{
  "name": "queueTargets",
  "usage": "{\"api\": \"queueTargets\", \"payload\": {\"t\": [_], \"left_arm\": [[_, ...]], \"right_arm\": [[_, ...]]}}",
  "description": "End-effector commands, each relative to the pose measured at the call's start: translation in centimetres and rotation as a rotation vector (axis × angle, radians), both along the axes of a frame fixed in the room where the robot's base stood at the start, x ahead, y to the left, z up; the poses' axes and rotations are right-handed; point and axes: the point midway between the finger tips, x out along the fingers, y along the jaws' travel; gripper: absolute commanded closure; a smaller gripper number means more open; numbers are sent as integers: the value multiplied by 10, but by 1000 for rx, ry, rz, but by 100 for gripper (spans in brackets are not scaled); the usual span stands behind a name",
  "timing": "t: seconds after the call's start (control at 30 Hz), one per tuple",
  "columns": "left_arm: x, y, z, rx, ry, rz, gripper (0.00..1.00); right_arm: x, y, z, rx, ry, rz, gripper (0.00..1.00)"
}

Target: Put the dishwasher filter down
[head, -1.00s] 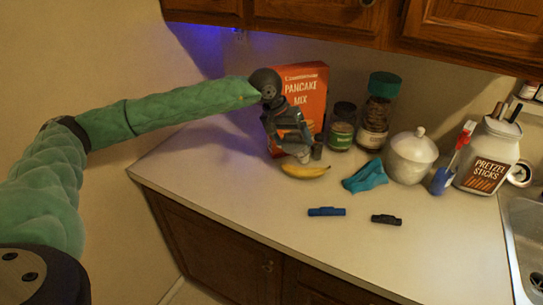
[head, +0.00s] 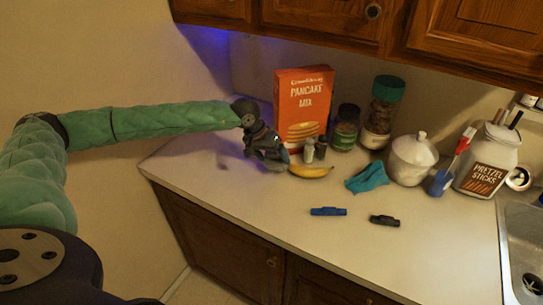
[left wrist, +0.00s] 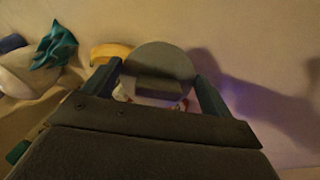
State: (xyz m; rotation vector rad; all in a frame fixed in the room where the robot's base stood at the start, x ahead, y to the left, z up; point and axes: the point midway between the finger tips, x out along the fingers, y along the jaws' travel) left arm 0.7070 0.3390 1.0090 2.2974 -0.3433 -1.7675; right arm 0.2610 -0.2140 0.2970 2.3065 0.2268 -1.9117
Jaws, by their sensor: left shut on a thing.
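The dishwasher filter (left wrist: 158,68) shows in the left wrist view as a dull grey round piece between the two fingers. My left gripper (head: 276,158) is shut on it, low over the left rear part of the counter, left of the banana and in front of the pancake mix box. The gripper also shows in the left wrist view (left wrist: 156,88). In the head view the filter blends with the dark fingers, and I cannot tell whether it touches the counter. My right gripper is not in view.
The pancake mix box (head: 303,105), small shakers (head: 309,151), banana (head: 311,171) and teal cloth (head: 367,178) are to the right. Jars, a white pot (head: 412,158) and a pretzel jar (head: 487,160) stand farther right. The counter's front left (head: 225,185) is clear.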

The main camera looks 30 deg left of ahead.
Motion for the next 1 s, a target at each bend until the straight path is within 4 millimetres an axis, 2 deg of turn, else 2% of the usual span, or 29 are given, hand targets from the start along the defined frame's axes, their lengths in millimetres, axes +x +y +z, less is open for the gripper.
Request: {"api": "queueTargets", "payload": {"t": [0.27,0.77,0.8,0.83,0.87,1.0], "left_arm": [[0,0,-13,1,0,0,39],[0,0,-16,1,0,0,39],[0,0,-16,1,0,0,11],[0,0,-15,1,0,0,5],[0,0,-15,1,0,0,0],[0,0,-15,1,0,0,0]], "right_arm": [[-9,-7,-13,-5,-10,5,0],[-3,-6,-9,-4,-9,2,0],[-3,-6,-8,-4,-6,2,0],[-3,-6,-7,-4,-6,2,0],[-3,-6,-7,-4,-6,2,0],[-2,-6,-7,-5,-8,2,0]]}}
